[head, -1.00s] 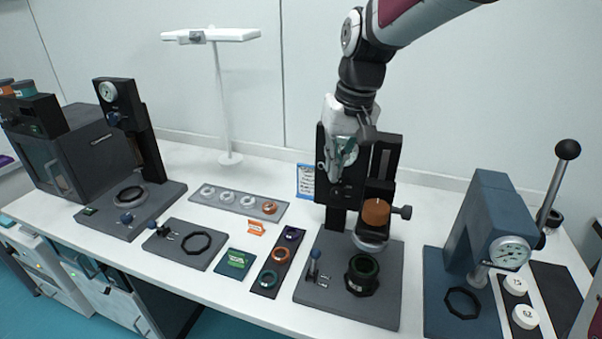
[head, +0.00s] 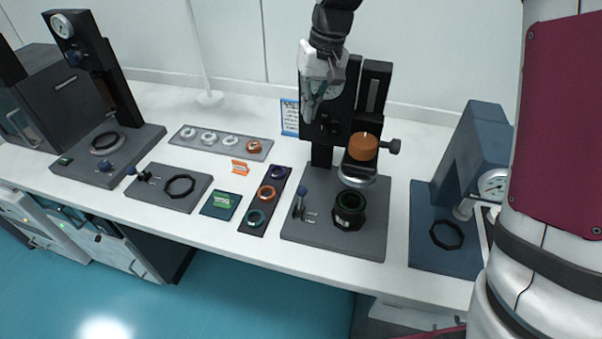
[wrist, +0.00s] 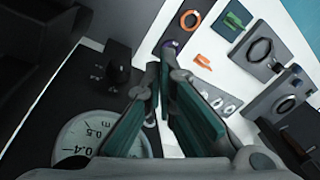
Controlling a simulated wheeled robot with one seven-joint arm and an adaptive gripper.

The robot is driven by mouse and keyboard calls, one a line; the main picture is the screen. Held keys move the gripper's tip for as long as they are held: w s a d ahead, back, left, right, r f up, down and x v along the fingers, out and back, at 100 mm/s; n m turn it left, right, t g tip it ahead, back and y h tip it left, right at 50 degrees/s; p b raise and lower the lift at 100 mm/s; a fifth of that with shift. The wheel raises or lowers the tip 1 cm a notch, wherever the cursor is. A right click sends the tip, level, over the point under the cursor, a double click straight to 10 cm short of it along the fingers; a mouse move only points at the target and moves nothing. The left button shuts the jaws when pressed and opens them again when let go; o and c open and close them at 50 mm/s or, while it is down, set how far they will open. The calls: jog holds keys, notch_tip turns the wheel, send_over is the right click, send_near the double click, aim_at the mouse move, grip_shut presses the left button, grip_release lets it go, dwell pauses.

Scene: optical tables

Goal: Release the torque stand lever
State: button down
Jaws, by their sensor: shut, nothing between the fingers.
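The central black stand (head: 371,95) rises from a grey base (head: 330,236) and carries a round dial gauge, mostly hidden behind my gripper (head: 309,112) in the head view. A small lever with a blue knob (head: 302,189) stands upright at the base's left side. I cannot tell for certain which lever belongs to the torque stand. My gripper is shut and empty, high at the column's left front, well above that lever. In the wrist view the green-padded fingers (wrist: 161,66) point past the dial (wrist: 92,137) and a dark knob (wrist: 118,66); contact cannot be told.
The stand holds an orange cap (head: 363,146) above a black octagonal ring holder (head: 349,208). A blue-grey press (head: 470,150) stands right. Left are a ring strip (head: 265,200), a small fixture plate (head: 170,205) and another gauge stand (head: 92,60). Free white tabletop lies behind the strip.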

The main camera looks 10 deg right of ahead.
aim_at(301, 198)
jog(key=a+f, duration=0.1)
jog(key=f, duration=0.5)
jog(key=a+f+p, duration=0.1)
jog(key=f, duration=0.5)
jog(key=a+f, duration=0.1)
jog(key=f, duration=0.5)
jog(key=shift+w+p, duration=0.35)
jog(key=shift+w, duration=0.05)
jog(key=shift+s+d+r+p, duration=0.15)
jog(key=shift+s+p, duration=0.15)
jog(key=shift+s, duration=0.3)
jog(key=shift+s+d+r+p, duration=0.15)
jog(key=shift+s+p, duration=0.2)
jog(key=shift+s, duration=0.3)
jog(key=shift+s+r+p, duration=0.15)
jog(key=shift+s+p, duration=0.15)
jog(key=shift+s, duration=0.3)
jog(key=shift+w, duration=0.15)
